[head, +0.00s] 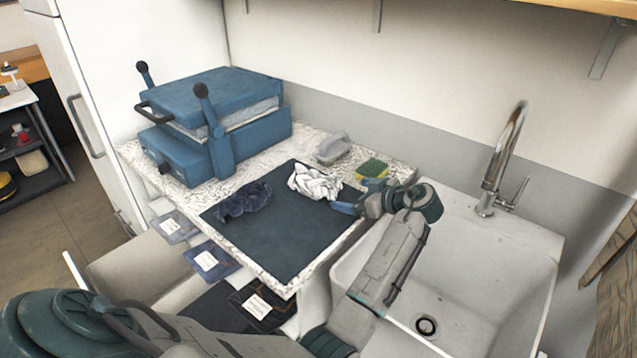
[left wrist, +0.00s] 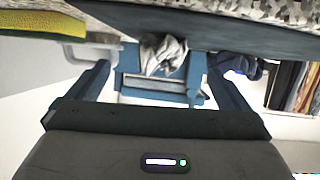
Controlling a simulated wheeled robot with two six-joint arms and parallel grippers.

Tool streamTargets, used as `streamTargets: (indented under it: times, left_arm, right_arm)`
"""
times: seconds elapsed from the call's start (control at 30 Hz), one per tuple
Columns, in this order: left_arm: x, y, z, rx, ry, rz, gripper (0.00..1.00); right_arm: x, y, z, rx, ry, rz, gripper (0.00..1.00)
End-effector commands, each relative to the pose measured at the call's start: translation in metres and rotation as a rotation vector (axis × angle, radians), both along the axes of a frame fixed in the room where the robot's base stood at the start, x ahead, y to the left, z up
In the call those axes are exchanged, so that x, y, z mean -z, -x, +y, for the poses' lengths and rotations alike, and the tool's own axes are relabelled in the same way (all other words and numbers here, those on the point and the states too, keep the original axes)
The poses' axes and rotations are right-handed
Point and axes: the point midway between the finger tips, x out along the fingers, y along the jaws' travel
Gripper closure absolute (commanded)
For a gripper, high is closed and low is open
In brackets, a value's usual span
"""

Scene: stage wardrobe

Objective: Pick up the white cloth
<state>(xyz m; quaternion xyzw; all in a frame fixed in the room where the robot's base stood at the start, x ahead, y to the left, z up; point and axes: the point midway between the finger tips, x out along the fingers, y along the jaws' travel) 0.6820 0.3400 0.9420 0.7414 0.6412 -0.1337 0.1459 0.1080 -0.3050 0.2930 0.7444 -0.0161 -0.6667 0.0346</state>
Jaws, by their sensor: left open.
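The white cloth (head: 315,183) lies crumpled on the dark mat (head: 275,235), near the mat's back edge. It also shows in the left wrist view (left wrist: 163,54), between the two fingers and beyond their tips. My left gripper (head: 350,197) is open and empty, just right of the white cloth, with its fingers pointing towards it. In the left wrist view the left gripper (left wrist: 158,68) has its fingers wide apart. A gap to the cloth seems to remain. My right gripper is not in view.
A dark blue cloth (head: 245,201) lies on the mat left of the white one. A yellow-green sponge (head: 372,169) and a grey handled tool (head: 332,148) are behind. A blue press (head: 212,112) stands at back left. A sink (head: 465,275) with a tap (head: 497,165) is at right.

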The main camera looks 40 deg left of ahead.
Motion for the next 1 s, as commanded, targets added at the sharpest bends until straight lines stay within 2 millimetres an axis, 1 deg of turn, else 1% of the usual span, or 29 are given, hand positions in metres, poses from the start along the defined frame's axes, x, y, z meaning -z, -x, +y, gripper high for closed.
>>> streamTargets:
  times: [0.1,0.2,0.3,0.37,0.47,0.6,0.7,0.83,1.0]
  left_arm:
    - [0.003,-0.002,0.02,-0.003,-0.004,0.002,0.01]
    - [0.01,-0.005,0.033,-0.002,-0.004,0.0,0.01]
    - [0.014,-0.006,0.042,-0.002,-0.002,0.001,0.01]
    - [0.016,-0.006,0.045,-0.002,-0.001,0.001,0.01]
    - [0.018,-0.007,0.053,-0.002,-0.002,0.003,0.01]
    - [0.027,-0.009,0.072,-0.002,-0.003,0.005,0.01]
    - [0.034,-0.012,0.084,-0.001,-0.002,0.002,0.01]
    - [0.039,-0.013,0.091,-0.001,-0.001,0.0,0.01]
    - [0.04,-0.013,0.091,0.0,0.0,-0.001,0.01]
  right_arm:
    - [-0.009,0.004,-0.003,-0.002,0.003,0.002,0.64]
    - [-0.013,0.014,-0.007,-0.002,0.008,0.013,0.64]
    - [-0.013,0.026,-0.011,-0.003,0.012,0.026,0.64]
    - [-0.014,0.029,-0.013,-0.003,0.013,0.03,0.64]
    - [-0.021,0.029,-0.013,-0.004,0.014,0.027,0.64]
    - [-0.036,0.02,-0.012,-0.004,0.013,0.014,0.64]
    - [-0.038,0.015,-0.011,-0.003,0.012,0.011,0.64]
    - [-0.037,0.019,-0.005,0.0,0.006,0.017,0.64]
    - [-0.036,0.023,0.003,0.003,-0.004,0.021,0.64]
